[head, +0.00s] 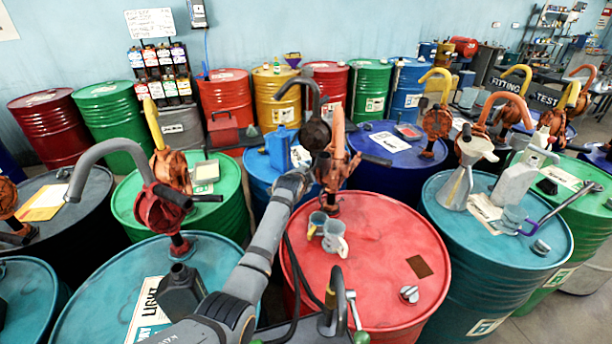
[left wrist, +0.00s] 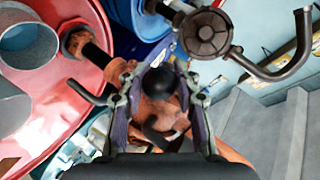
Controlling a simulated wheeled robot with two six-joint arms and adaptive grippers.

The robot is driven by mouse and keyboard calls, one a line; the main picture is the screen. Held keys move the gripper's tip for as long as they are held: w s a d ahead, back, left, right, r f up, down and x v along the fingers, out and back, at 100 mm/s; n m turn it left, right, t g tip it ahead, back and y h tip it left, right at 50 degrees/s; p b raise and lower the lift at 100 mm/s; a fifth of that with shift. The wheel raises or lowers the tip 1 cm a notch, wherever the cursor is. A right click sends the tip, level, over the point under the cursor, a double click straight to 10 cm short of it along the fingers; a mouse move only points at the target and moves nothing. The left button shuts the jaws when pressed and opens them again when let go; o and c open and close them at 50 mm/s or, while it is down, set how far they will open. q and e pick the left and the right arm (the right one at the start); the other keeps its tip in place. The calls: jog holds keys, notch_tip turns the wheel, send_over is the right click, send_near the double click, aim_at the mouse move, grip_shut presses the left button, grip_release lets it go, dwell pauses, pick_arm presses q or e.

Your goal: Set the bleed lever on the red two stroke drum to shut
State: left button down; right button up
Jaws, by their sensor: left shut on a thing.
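The red two stroke drum (head: 385,235) stands right of centre in the head view. Its rust-orange pump rises at its back left, with an orange spout (head: 338,130). My left arm reaches up to this pump, and my left gripper (head: 325,168) is at the pump body, partly lost among the dark parts. In the left wrist view, the fingers of my left gripper (left wrist: 158,110) are on either side of a dark round knob (left wrist: 158,84), apparently the end of the bleed lever, and are shut on it. The lever's angle is hard to read.
Two metal jugs (head: 334,238) stand on the red drum near the pump. A silver cap (head: 409,294) and a brown patch (head: 419,266) lie on its right side. Another pump (head: 162,208) stands close on the left, and a teal drum (head: 510,235) on the right.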

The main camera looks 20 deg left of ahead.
pick_arm(q)
jog(key=shift+w+r, duration=0.2)
jog(key=shift+r, duration=0.55)
jog(key=c, duration=1.4)
grip_release()
jog(key=shift+c, duration=0.2)
jog(key=o, duration=0.5)
jog(key=shift+s, duration=0.3)
jog(key=shift+f, duration=0.15)
jog(key=v, duration=1.2)
jog(key=shift+d, duration=0.1)
